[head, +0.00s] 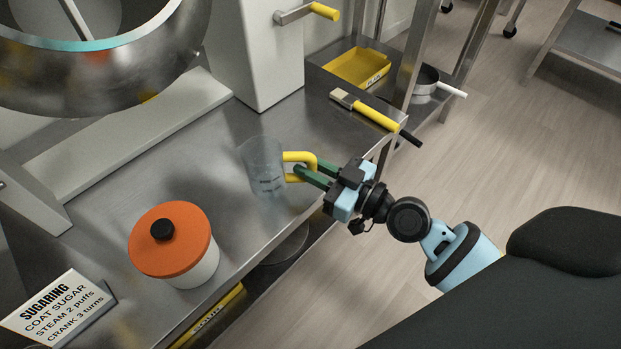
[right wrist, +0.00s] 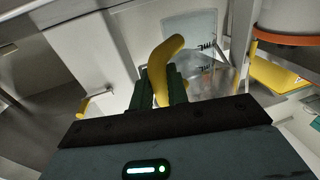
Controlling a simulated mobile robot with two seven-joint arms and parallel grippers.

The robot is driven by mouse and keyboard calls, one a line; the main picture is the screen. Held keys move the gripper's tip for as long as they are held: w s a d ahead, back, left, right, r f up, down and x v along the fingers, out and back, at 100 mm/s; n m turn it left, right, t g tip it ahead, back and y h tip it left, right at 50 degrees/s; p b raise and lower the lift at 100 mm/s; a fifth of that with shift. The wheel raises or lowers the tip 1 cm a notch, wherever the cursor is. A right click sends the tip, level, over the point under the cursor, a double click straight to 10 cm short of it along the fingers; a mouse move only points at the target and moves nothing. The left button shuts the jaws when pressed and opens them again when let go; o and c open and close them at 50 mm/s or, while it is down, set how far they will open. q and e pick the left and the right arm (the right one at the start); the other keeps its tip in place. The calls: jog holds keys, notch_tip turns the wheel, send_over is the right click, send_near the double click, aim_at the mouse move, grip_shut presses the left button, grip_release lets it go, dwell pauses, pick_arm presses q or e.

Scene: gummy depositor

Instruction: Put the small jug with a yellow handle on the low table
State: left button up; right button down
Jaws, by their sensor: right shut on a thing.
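The small jug (head: 263,166) is clear, with dark markings and a yellow handle (head: 300,157). In the head view it is upright at the steel table (head: 225,150), near its front edge; I cannot tell whether its base touches the top. My right gripper (head: 304,172) reaches in from the right and is shut on the yellow handle. In the right wrist view the handle (right wrist: 165,65) stands between the green fingers (right wrist: 158,90), with the clear jug (right wrist: 208,82) behind it. My left gripper is not in view. I cannot tell which surface is the low table.
A white pot with an orange lid (head: 170,238) and a sugaring sign (head: 60,310) stand at the left. A yellow-handled brush (head: 365,108) lies at the table's right end. Beyond are a yellow tray (head: 358,68) and a pan (head: 426,80). A steel drum (head: 100,80) fills the upper left.

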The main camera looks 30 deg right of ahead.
jog(key=shift+w+d, duration=0.1)
jog(key=shift+w, duration=0.1)
notch_tip(320, 180, down, 3)
jog(key=shift+f+b, duration=0.2)
jog(key=shift+b, duration=1)
jog(key=shift+f, duration=0.1)
jog(key=shift+f, duration=0.15)
jog(key=c, duration=1.4)
grip_release()
jog(key=shift+o, duration=0.2)
jog(key=shift+r, duration=0.2)
